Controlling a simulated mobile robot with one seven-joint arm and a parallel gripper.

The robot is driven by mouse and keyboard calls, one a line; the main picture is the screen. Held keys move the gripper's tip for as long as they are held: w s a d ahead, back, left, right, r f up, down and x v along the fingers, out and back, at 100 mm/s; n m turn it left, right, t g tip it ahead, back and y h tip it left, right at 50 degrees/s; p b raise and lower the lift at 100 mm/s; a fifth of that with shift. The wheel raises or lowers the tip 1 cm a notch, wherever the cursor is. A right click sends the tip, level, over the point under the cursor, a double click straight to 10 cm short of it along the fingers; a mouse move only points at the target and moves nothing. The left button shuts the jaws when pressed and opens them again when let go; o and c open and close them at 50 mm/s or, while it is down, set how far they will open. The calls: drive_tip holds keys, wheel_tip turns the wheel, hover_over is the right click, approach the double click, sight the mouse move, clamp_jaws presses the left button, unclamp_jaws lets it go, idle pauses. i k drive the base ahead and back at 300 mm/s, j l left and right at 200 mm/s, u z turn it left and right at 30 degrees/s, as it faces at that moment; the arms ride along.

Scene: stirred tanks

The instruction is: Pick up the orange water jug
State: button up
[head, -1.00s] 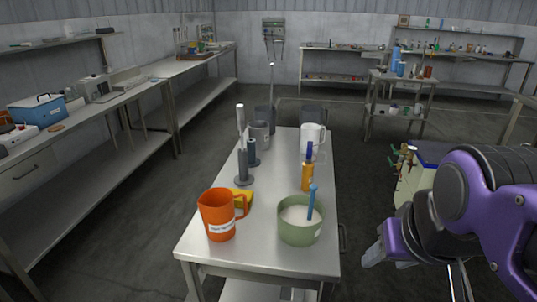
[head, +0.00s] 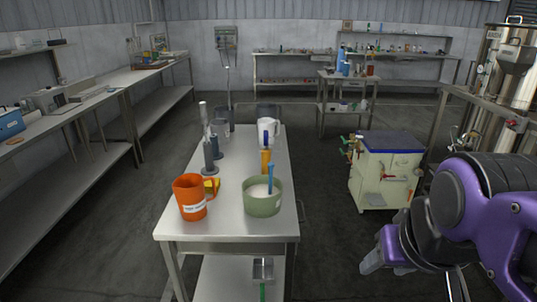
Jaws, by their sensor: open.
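The orange water jug (head: 189,198) stands upright at the near left corner of the steel table (head: 228,228). It has a white label on its front and its handle on the right side. My gripper (head: 374,260) is at the lower right of the head view, off to the right of the table and well apart from the jug. Its pale fingers are partly seen, open and with nothing visible between them.
A green pot (head: 262,200) with a blue-handled tool stands right of the jug. A yellow item (head: 212,186) lies just behind the jug. An orange bottle (head: 266,161), a white jug (head: 267,132) and grey cylinders (head: 209,155) stand farther back. A cream cabinet (head: 385,170) stands right of the table.

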sight(189, 189)
drive_tip(key=z, duration=1.3)
drive_tip(key=j+z, duration=0.1)
drive_tip(key=z, duration=0.25)
drive_tip(key=j+z, duration=0.1)
drive_tip(key=z, duration=0.2)
drive_tip(key=k+z, duration=0.1)
drive_tip(key=z, duration=0.25)
drive_tip(key=k+j, duration=1.1)
drive_tip(key=j, duration=0.1)
